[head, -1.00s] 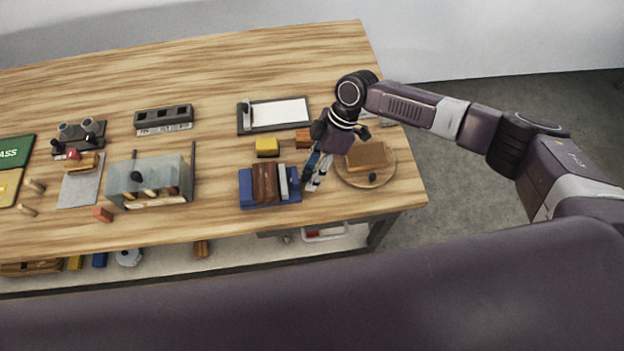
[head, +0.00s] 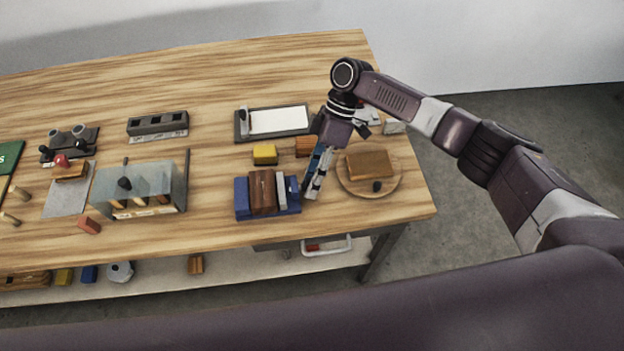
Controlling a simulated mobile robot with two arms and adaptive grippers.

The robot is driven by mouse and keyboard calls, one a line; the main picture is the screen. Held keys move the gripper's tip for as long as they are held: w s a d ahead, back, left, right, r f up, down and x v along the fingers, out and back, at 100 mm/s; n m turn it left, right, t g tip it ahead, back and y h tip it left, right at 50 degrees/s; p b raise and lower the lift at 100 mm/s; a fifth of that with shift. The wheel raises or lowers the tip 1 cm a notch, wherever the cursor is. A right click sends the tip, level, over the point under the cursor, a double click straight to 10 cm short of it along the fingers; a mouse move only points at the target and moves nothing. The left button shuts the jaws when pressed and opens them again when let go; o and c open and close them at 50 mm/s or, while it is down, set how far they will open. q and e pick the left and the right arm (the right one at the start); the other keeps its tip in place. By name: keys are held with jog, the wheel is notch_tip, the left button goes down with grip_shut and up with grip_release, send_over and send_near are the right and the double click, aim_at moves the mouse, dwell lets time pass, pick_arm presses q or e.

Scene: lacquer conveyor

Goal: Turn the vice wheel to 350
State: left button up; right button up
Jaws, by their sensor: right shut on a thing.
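The blue vice (head: 241,207) stands near the front edge of the wooden bench, with a brown block (head: 262,192) and a light grey piece (head: 281,188) between its blue sides. My right gripper (head: 312,190) points down at the vice's right end. Its fingers are close together, and it is shut on the vice wheel, which is mostly hidden by the fingers. A blue strip shows along the fingers. I cannot read any number or mark on the wheel. My left gripper is not in view.
A round wooden board (head: 346,187) with a brown block (head: 370,164) lies just right of the gripper. A glass-sided box (head: 165,188) stands to the left, with bare bench between.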

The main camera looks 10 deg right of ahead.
jog(key=o, duration=1.2)
jog(key=shift+c, duration=0.2)
jog(key=v, duration=1.2)
